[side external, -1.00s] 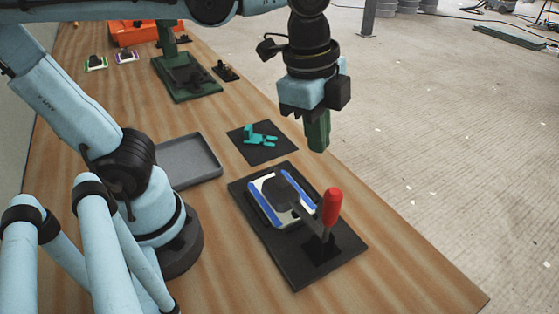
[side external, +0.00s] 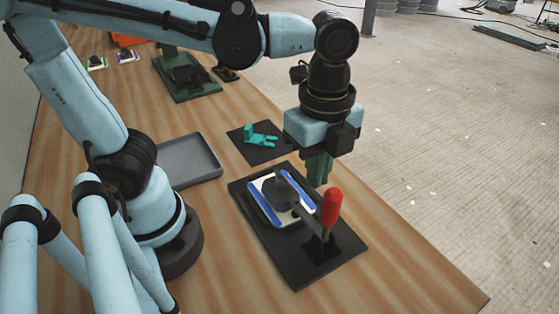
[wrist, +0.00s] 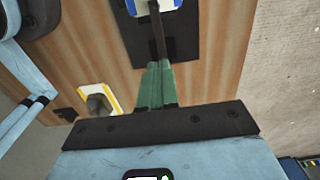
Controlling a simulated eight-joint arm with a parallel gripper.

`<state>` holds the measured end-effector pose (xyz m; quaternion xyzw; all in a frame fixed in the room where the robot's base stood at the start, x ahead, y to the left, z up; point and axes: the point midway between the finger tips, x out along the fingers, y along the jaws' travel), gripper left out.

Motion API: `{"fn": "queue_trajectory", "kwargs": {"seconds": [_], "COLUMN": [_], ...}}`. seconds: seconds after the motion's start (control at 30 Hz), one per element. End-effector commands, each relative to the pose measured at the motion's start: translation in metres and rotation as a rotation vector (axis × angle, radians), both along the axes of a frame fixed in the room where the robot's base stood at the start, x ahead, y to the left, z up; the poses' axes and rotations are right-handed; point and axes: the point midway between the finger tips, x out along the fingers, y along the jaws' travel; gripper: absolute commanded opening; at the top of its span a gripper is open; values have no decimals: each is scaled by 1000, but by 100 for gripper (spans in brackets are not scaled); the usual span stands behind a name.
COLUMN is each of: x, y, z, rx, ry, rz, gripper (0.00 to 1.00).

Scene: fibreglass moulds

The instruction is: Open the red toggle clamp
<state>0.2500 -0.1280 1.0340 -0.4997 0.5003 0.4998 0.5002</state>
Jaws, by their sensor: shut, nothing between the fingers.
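The red toggle clamp shows its red handle (side external: 331,205) standing up, slightly tilted, near the front right of a black base plate (side external: 288,272). Its dark arm reaches left over a white mould piece with blue edges (side external: 264,208), with a dark pad pressed down on it. In the wrist view, the black plate (wrist: 190,45) and white-and-blue piece (wrist: 150,7) show at the top; the red handle is not visible. My gripper (side external: 318,184) has green fingers, shut and empty, pointing down just behind the handle and apart from it. The fingers also show in the wrist view (wrist: 158,66).
A grey tray (side external: 214,174) lies left of the clamp plate. A black mat with a teal clamp-like part (side external: 261,136) is behind it. A green fixture (side external: 188,82) stands farther back. The bench's right edge is close to the clamp plate.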

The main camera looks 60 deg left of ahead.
Motion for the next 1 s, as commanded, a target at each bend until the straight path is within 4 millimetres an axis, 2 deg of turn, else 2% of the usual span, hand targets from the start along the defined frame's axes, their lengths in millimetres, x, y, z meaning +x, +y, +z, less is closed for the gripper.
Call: {"fn": "queue_trajectory", "kwargs": {"seconds": [0.13,0.53,1.0], "x": [0,0,0], "y": [0,-1,-21], "z": [-6,-7,-12], "rx": [0,0,-1], "ry": [0,0,0], "rz": [1,0,-2], "gripper": [0,0,0]}}
